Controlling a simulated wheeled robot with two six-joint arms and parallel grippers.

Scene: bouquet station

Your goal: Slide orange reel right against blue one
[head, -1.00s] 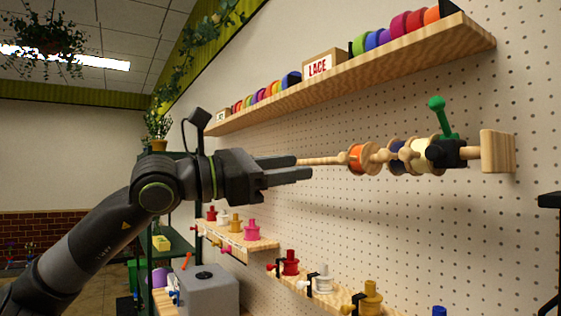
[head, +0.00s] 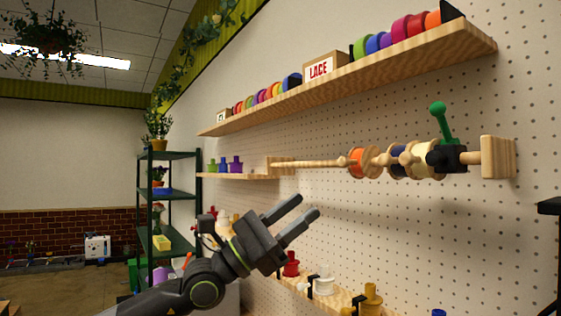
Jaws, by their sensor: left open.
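The orange reel (head: 357,163) hangs on a horizontal wooden rod (head: 315,164) at the pegboard wall. The blue reel (head: 397,160) is to its right on the same rod, with wooden parts showing between the coloured windings. A cream reel (head: 420,156) follows, then a black clamp (head: 447,157) with a green handle. My left gripper (head: 309,206) is open and empty, below and left of the orange reel, apart from the rod. My right gripper is not in view.
A wooden end block (head: 498,157) carries the rod's right end. A long shelf (head: 350,78) with coloured rolls and a LACE box (head: 322,68) runs above. A lower shelf (head: 337,297) holds several spools. The wall strip below the rod is clear.

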